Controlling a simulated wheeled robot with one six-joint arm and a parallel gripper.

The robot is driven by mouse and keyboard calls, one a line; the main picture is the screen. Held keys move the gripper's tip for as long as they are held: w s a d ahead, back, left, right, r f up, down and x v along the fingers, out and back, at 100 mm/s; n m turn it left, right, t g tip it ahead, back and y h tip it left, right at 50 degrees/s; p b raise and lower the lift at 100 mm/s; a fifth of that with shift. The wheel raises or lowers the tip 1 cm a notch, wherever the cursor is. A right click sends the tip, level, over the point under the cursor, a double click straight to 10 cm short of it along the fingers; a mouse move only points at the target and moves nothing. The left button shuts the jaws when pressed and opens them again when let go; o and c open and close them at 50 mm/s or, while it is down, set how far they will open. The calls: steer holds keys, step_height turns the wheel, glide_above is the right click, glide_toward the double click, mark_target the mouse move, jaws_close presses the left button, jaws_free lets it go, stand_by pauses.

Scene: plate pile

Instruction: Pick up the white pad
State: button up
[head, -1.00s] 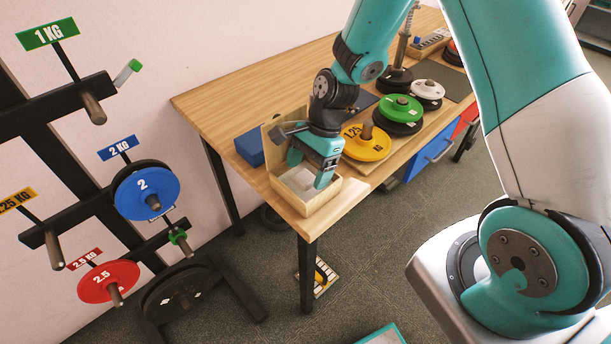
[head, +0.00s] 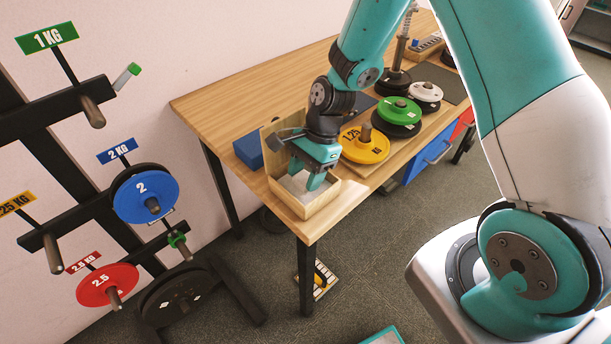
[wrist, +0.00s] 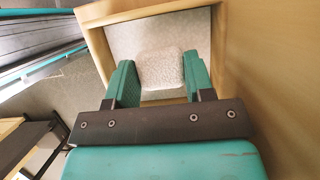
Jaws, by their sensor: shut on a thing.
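The white pad (wrist: 160,69) is a small, rough-textured block inside an open wooden box. In the wrist view it sits between the two teal fingers of my gripper (wrist: 160,82), which are shut on it from both sides. The wooden box (head: 306,207) stands at the near left corner of the table, with its lid raised at the back. In the head view my gripper (head: 304,182) reaches down into the box and its fingers hide most of the pad. I cannot tell whether the pad touches the box floor.
A blue block (head: 249,148) sits just left of the box. A yellow 1.25 plate (head: 364,146) on a peg stands close to the right, with green and black plates beyond. A weight rack with a blue plate (head: 146,193) is at left. The table's back left is clear.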

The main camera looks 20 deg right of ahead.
mark_target(305, 176)
step_height(305, 176, up, 20)
steer(key=shift+f, duration=0.25)
steer(key=o, duration=0.3)
steer(key=shift+c, duration=1.2)
